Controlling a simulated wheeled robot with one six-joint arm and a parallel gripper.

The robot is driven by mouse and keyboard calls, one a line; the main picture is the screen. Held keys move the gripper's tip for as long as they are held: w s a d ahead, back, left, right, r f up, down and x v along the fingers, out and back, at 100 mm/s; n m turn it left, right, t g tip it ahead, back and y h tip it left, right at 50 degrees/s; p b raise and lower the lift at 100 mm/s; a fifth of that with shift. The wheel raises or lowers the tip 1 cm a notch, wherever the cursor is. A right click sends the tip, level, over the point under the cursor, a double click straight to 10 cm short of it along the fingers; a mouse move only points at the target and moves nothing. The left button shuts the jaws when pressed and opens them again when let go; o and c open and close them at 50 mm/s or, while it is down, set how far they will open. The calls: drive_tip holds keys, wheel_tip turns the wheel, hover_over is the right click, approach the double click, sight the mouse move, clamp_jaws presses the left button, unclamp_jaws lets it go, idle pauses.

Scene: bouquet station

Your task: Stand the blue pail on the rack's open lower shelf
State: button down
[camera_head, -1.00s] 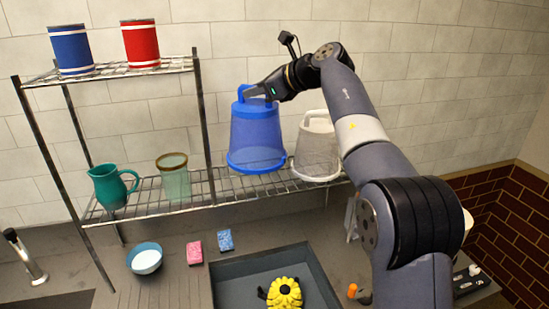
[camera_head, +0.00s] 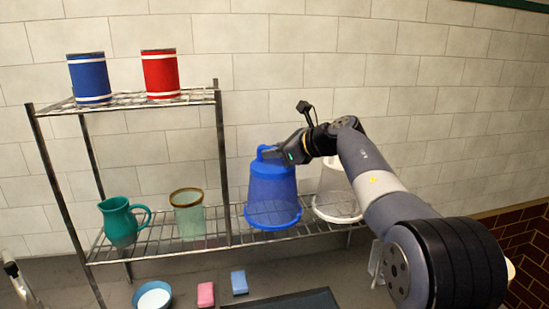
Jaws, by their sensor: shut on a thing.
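The blue pail (camera_head: 272,198) is at the rack's lower shelf (camera_head: 180,247), in the open part right of the tall post. The fingertips are partly hidden against the blue.
A white pail (camera_head: 334,196) stands close right of the blue one, partly behind my arm. The teal pitcher (camera_head: 119,222) and a glass (camera_head: 188,215) stand left of the post. Blue (camera_head: 89,78) and red (camera_head: 160,74) cans are above. A bowl (camera_head: 152,296) and sponges (camera_head: 206,294) lie below.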

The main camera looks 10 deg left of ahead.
drive_tip(key=shift+f, duration=0.6)
drive_tip(key=c, duration=1.4)
unclamp_jaws()
drive_tip(key=shift+f, duration=0.15)
drive_tip(key=shift+o, duration=0.2)
drive_tip(key=b+v, duration=0.2)
drive_tip(key=v, duration=1)
drive_tip(key=shift+b, duration=0.4)
drive_tip(key=shift+w, duration=0.1)
